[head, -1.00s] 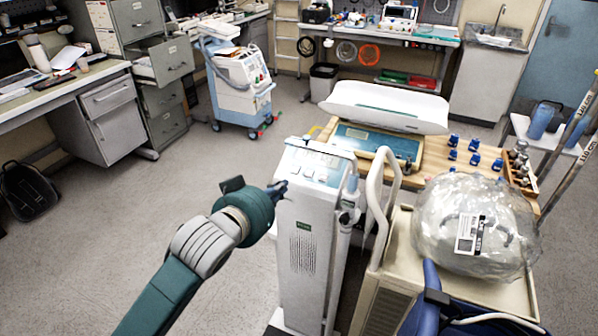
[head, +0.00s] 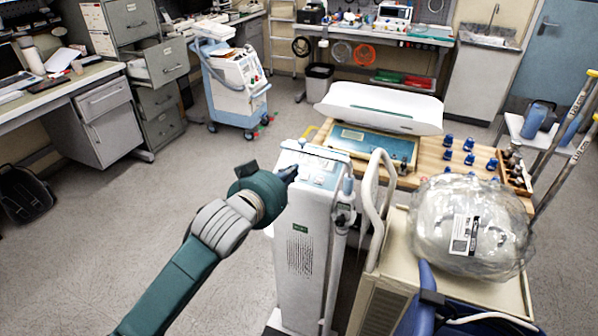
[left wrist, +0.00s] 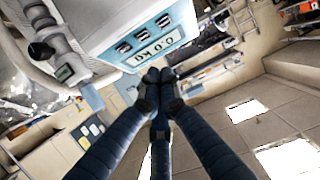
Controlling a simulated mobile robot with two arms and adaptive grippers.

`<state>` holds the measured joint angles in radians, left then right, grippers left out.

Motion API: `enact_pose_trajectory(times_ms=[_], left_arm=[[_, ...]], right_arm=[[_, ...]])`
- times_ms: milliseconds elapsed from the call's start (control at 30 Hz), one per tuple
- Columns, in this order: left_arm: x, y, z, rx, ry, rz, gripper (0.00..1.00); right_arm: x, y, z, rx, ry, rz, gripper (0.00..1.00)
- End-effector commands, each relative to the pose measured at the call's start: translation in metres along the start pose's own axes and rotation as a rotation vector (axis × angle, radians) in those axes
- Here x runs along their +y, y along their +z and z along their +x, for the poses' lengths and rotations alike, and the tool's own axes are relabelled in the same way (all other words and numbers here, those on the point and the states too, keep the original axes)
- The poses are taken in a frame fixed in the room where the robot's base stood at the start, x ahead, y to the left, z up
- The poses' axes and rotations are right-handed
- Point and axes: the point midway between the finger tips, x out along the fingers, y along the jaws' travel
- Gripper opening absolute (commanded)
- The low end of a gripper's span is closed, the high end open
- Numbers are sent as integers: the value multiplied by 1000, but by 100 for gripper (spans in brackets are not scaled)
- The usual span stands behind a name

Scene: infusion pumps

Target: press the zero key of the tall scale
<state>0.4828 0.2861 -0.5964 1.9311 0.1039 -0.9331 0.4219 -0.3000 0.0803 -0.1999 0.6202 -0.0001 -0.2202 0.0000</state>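The tall scale (head: 300,240) is a white upright column with a slanted head panel (head: 318,168). I cannot read which key is zero. My left gripper (head: 289,173) is at the left edge of the panel in the head view. In the left wrist view its fingertips (left wrist: 158,77) are together, empty, just beside the display end of the panel. Contact cannot be told. My right gripper is not in view.
A wooden table (head: 432,165) with a white baby scale (head: 380,106) and several blue-capped items stands behind. A beige cart (head: 385,285) carrying a clear plastic bag (head: 470,225) stands right of the column.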

Motion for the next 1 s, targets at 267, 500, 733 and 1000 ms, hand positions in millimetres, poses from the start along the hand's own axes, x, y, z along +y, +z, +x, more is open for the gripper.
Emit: enact_pose_trajectory(times_ms=[267, 500, 733, 1000], left_arm=[[0, 12, 49, -4, -1, 0, 0], [0, 27, 63, 0, 0, 1, 0], [0, 28, 65, 1, 0, 1, 0], [1, 39, 72, -1, 1, -3, 0]], right_arm=[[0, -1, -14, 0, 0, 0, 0], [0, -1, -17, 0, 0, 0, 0], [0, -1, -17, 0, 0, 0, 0], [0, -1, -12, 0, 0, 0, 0]])
